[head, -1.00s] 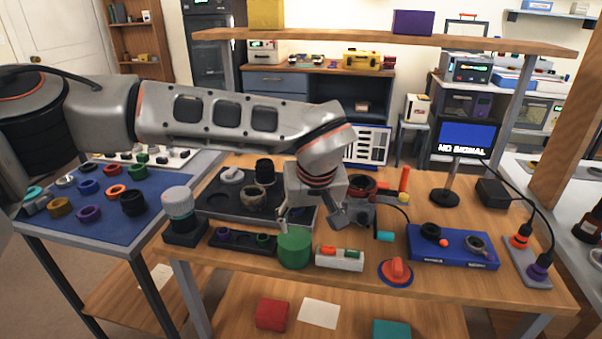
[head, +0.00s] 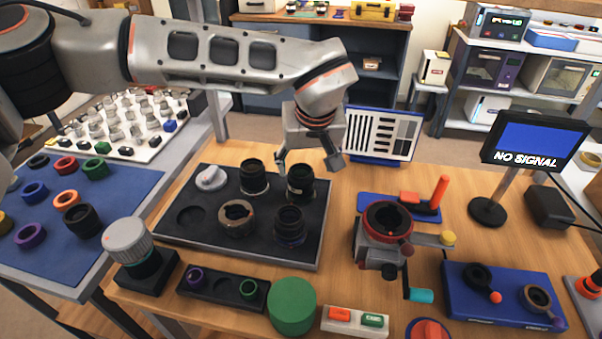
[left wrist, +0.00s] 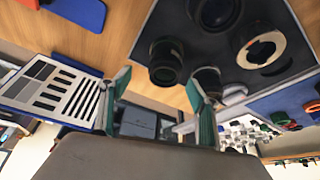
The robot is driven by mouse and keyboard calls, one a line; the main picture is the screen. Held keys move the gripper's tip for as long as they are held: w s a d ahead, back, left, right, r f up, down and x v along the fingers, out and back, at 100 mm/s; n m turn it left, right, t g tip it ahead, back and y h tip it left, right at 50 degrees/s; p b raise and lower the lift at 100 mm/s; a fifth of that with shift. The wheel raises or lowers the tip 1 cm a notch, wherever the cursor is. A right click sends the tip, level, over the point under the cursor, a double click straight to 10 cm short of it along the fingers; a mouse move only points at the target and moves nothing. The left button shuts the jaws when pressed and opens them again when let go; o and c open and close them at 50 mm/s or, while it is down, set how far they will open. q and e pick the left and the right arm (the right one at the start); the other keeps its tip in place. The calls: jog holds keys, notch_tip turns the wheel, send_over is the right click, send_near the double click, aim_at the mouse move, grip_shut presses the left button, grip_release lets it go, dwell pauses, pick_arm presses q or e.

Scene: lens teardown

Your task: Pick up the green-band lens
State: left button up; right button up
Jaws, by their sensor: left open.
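Several dark lenses stand on a black tray (head: 210,235): a back-right lens (head: 300,183), a back-left lens (head: 254,177), a front-right lens (head: 289,225) and a brownish one (head: 237,217). No green band shows clearly on any, so I cannot tell which is the green-band lens. My left gripper (head: 308,160) is open and empty, pointing down above the tray's back-right side. In the left wrist view its open fingers (left wrist: 158,88) have the back-right lens (left wrist: 165,62) just beyond them and the back-left lens (left wrist: 207,80) partly behind one finger. My right gripper is not visible.
A green cylinder (head: 292,305) and a slotted black holder (head: 220,288) stand in front of the tray. A clamp device (head: 385,235) is to the right, a striped chart (head: 378,133) behind. A monitor (head: 530,142) stands at the right. Bare wood lies between tray and clamp.

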aim_at(301, 181)
pick_arm(q)
jog(key=f, duration=0.4)
jog(key=w+a+f+b, duration=0.1)
jog(key=f, duration=0.1)
jog(key=shift+a+f, duration=0.1)
jog(key=shift+w+f, duration=0.35)
jog(key=shift+f, duration=0.15)
jog(key=shift+r, duration=0.1)
jog(key=c, duration=1.5)
